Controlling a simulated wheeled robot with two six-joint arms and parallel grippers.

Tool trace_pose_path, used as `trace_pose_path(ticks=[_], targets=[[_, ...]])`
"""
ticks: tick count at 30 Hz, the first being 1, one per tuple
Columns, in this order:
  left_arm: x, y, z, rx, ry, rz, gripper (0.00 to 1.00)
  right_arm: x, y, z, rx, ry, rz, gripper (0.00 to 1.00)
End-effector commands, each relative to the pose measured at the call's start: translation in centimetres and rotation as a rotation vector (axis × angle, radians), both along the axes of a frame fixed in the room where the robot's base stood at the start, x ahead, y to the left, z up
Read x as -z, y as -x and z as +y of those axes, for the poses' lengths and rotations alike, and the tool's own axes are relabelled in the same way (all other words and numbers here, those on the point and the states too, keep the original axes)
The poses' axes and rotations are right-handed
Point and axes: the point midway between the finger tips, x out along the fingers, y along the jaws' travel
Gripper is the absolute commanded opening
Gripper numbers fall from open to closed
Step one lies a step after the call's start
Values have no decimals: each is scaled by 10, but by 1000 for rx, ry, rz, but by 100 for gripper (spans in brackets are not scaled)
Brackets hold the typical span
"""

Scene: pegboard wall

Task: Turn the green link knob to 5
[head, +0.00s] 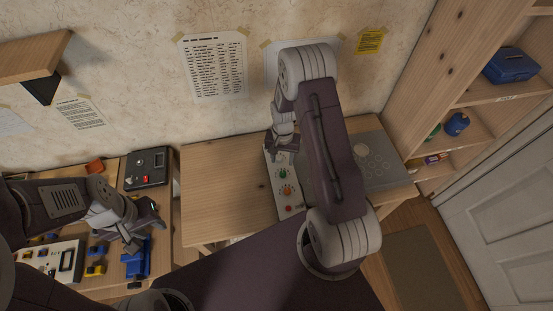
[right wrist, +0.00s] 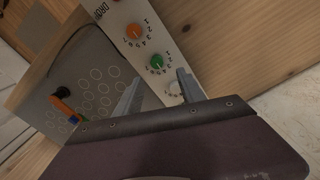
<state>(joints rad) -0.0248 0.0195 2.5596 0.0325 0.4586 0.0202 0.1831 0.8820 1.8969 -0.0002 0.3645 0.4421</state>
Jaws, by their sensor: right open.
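The green knob (head: 282,173) sits on a white panel (head: 294,212) on the wooden table. In the right wrist view the green knob (right wrist: 156,62) stands on its numbered dial; its setting is too small to read. My right gripper (head: 283,147) is over the far end of the panel. In the right wrist view my right gripper (right wrist: 156,88) is open and empty, its fingers apart, with the green knob just beyond the gap between the fingertips. My left gripper (head: 143,222) hangs over the left table, away from the panel; its opening is unclear.
An orange knob (head: 286,188) is beside the green one, with a red part (head: 289,208) further along. A grey perforated board (head: 378,160) lies right of the panel. Bare wood is left of the panel. The left table holds a black box (head: 148,168) and blue parts (head: 136,262).

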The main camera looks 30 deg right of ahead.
Motion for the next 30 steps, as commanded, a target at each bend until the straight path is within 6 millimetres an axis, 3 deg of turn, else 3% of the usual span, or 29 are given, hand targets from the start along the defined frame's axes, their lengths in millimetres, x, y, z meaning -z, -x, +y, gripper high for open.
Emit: trace_pose_path(ticks=[7,15,21,30], targets=[[-4,0,0,0,0,0,36,5,1,-2,4,0,1,47],[-14,0,0,0,0,0,36,59,2,-1,4,-1,3,47],[-17,0,0,0,0,0,36,84,1,-1,4,0,0,47],[-17,0,0,0,0,0,36,88,1,-1,3,0,-2,44]])
